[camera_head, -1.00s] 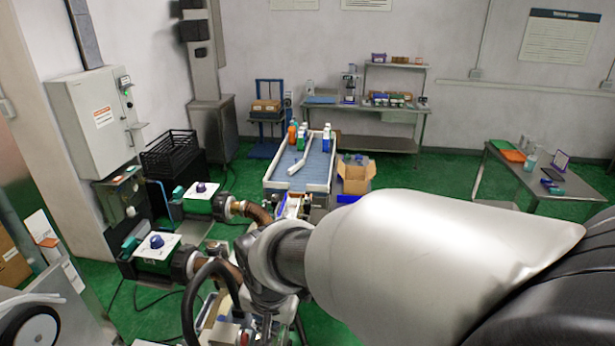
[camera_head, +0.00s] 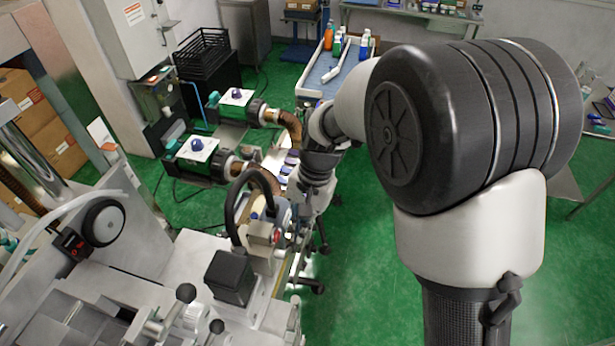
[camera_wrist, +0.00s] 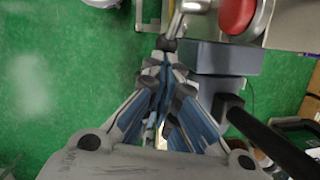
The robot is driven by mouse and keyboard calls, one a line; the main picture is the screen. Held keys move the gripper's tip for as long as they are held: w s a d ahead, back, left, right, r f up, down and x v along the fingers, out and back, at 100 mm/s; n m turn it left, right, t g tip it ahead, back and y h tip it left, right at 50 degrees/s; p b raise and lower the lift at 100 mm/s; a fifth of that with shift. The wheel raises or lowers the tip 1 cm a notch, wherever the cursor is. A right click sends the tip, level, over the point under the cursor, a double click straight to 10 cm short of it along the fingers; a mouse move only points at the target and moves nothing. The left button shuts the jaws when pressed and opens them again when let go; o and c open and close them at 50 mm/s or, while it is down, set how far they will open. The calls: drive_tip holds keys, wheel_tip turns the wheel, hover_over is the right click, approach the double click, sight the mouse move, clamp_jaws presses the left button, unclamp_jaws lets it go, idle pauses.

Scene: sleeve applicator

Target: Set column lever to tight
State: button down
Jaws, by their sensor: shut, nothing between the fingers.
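In the wrist view my gripper (camera_wrist: 165,70) is shut and empty, its blue-grey fingers together. A short metal lever with a black ball end (camera_wrist: 166,44) shows right at the fingertips; I cannot tell whether they touch. I cannot tell for sure that this is the column lever, nor read its setting. In the head view my wrist hangs over the right side of the grey machine (camera_head: 190,256), and the fingertips cannot be made out there.
A red round knob (camera_wrist: 237,15) and a grey box (camera_wrist: 225,57) lie close to the right of the fingers. A black curved hose (camera_head: 236,205) and a black block (camera_head: 229,277) stand beside my wrist. Green floor (camera_head: 365,270) is open on the right.

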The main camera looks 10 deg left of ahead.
drive_tip(key=shift+s+f+m+g+y, duration=0.1)
drive_tip(key=shift+s+f+g, duration=0.3)
drive_tip(key=shift+f+g, duration=0.65)
drive_tip(key=shift+s+f+m+g+y, duration=0.1)
drive_tip(key=shift+s+f+g, duration=0.45)
drive_tip(key=shift+g, duration=0.85)
drive_tip(key=shift+s+f+m+g+y, duration=0.1)
drive_tip(key=shift+s+f+g, duration=0.15)
drive_tip(key=shift+f+g, duration=0.9)
drive_tip(key=shift+r, duration=0.1)
